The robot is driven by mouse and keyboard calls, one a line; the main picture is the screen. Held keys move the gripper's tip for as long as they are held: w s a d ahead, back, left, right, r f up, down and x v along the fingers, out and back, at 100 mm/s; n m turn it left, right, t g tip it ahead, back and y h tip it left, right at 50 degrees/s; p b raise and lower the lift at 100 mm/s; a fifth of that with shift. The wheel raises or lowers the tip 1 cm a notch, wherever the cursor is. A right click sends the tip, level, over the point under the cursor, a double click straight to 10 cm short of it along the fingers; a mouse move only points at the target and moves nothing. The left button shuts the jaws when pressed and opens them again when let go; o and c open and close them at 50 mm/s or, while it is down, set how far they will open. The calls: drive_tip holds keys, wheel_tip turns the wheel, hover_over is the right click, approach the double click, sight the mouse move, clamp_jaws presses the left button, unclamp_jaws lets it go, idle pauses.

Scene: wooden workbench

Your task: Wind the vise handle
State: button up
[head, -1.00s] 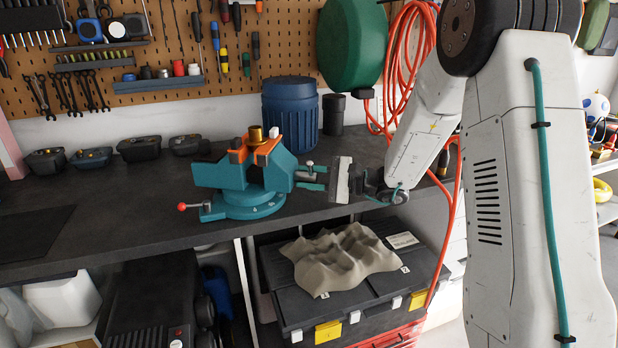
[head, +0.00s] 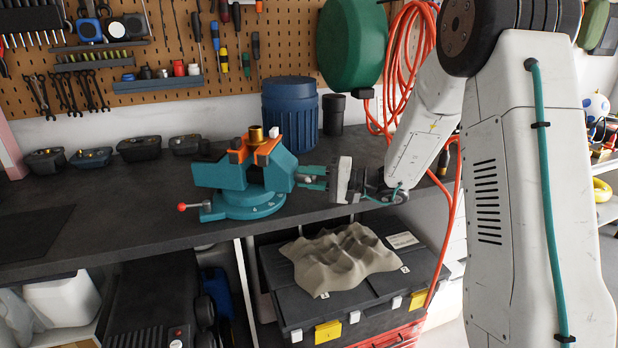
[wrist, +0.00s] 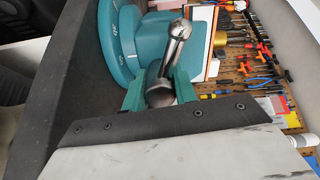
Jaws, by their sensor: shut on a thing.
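The teal vise (head: 236,178) is mounted on the dark bench, with orange jaw pads around a brass-coloured cylinder (head: 256,135). In the wrist view the shiny metal vise handle (wrist: 176,45) ends in a rounded knob and stands out from the screw end, tilted. My gripper (head: 312,178) is at the right end of the vise. Its teal fingers (wrist: 160,92) are shut on the handle near the screw, one on each side. The handle's other end is hidden by my gripper.
A red-tipped lever (head: 190,206) sticks out at the vise's lower left. A blue barrel (head: 290,108) and a dark canister (head: 333,115) stand behind. A toolbox (head: 300,305) with a grey crumpled cloth is below the bench edge. The bench left of the vise is mostly clear.

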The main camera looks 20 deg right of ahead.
drive_tip(key=shift+a, duration=0.1)
idle(0.4)
drive_tip(key=o, duration=1)
drive_tip(key=shift+a, duration=0.1)
drive_tip(key=shift+v, duration=3.95)
